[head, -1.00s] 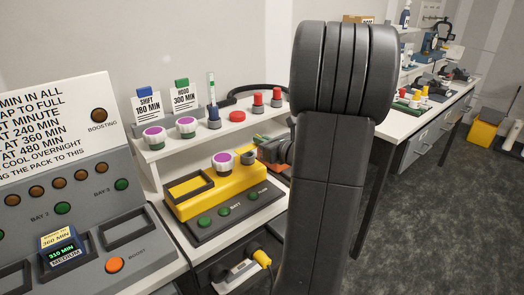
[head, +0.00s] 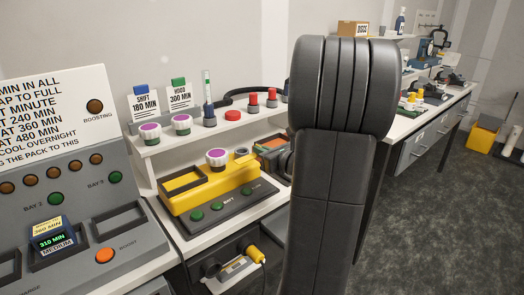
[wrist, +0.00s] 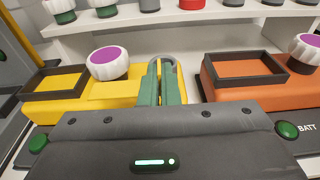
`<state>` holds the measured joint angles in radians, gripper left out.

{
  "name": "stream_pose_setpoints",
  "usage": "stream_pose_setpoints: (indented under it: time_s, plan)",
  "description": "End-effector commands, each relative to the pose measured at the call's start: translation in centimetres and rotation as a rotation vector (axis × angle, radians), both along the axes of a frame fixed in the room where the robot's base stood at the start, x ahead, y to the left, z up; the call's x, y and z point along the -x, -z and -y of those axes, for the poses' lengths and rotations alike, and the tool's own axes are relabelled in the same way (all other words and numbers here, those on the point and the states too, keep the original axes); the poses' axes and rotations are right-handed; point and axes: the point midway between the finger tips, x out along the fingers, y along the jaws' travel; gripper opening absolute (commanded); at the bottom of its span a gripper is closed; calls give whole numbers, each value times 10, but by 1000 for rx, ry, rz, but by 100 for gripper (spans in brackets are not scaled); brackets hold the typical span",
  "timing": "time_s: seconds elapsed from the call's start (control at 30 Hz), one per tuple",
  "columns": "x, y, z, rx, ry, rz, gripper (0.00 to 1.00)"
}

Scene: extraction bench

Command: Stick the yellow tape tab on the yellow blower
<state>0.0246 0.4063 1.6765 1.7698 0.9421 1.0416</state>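The yellow blower (head: 212,185) sits on a dark base with green buttons, below a white shelf. It has a dark-rimmed recess and a white knob with a purple top (head: 217,157). The wrist view shows the yellow blower (wrist: 120,88) at left. My gripper (wrist: 163,72) has green fingers close together, beside the yellow blower's right end, with a grey ring behind the tips. In the head view my arm hides the gripper's fingers. I cannot make out a loose yellow tape tab.
An orange blower (wrist: 245,75) stands just right of the yellow one. The shelf (head: 185,142) holds purple-topped knobs, red caps and cards. A grey charging console (head: 75,190) with a pack stands at left. Another bench (head: 425,122) is at the far right.

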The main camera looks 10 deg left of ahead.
Motion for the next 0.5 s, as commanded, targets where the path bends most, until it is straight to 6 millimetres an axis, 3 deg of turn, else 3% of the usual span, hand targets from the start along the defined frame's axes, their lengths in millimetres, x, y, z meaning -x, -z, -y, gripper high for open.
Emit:
stream_pose_setpoints:
  time_s: [0.5]
  plan:
    - [-2,43,-3,0,0,0,0]
